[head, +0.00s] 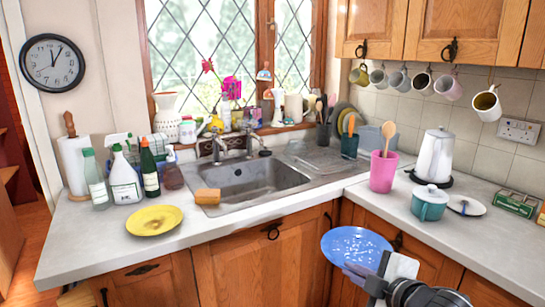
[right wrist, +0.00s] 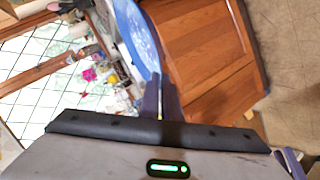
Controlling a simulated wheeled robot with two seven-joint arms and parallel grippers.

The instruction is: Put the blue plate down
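The blue plate (head: 355,247) with white speckles is in the air in front of the wooden cupboard doors, near the inner corner of the counter. My right gripper (head: 360,273) is shut on its near rim. In the right wrist view the blue plate (right wrist: 137,35) shows edge-on and tilted beyond the fingers of my right gripper (right wrist: 158,95), which are close together at its rim. My left gripper is in neither view.
The grey-white counter (head: 270,222) has bare strips in front of the sink (head: 245,180) and on the right. A yellow plate (head: 153,220), sponge (head: 207,196), pink tumbler (head: 383,172), teal pot (head: 429,203) and small white plate (head: 466,206) stand on it.

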